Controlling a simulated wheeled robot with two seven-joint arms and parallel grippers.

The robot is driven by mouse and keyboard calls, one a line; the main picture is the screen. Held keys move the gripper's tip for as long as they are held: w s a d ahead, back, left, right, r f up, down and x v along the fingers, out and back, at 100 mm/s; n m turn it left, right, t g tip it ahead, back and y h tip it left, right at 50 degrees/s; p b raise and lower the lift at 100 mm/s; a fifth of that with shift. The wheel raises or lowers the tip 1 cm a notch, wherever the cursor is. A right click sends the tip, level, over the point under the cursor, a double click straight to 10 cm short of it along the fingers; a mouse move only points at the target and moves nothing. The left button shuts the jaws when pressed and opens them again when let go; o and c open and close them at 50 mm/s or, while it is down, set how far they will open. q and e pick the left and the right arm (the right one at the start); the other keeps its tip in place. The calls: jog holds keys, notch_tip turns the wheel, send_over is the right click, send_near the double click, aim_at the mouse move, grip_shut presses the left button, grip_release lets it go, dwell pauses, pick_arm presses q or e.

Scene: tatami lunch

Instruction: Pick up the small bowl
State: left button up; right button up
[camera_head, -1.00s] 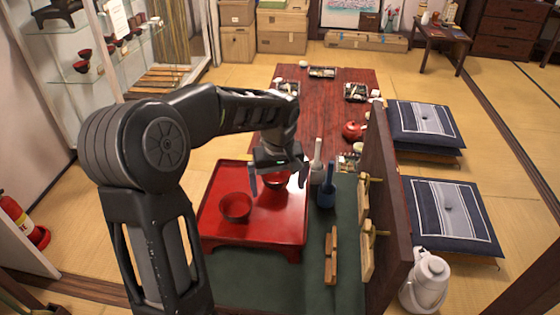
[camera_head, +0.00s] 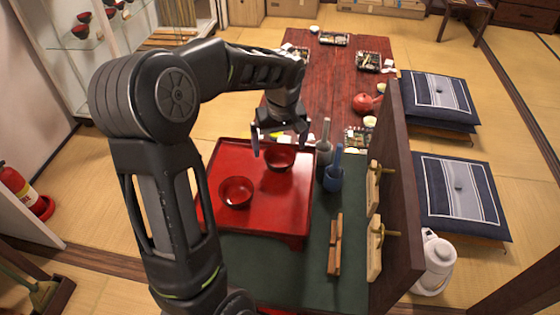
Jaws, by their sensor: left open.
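Two red bowls stand on the red tray (camera_head: 275,215). The near-left bowl (camera_head: 236,193) is in full view. The far bowl (camera_head: 280,161) sits toward the tray's back, its upper part partly hidden by my gripper. The frames do not clearly show which bowl is the small one. My left gripper (camera_head: 279,145) is open and points down over the far bowl, one finger to each side of it in the picture. Nothing is held between the fingers. My right gripper is out of view.
Wooden sticks (camera_head: 335,245) lie on the green surface (camera_head: 320,215). A dark upright panel (camera_head: 400,200) borders the right side.

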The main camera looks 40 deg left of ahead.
aim_at(279, 162)
pick_arm(q)
jog(key=shift+w+a+f+p, duration=0.15)
jog(key=shift+f+p, duration=0.25)
jog(key=shift+f, duration=0.9)
jog(key=shift+w+a+f+p, duration=0.15)
jog(key=shift+f+p, duration=0.25)
jog(key=shift+f, duration=0.9)
jog(key=shift+d, duration=0.1)
jog(key=c, duration=1.4)
jog(key=shift+r, duration=0.15)
jog(key=shift+c, duration=0.2)
notch_tip(279, 162, up, 10)
jog(key=b, duration=0.1)
jog(key=shift+b, duration=0.3)
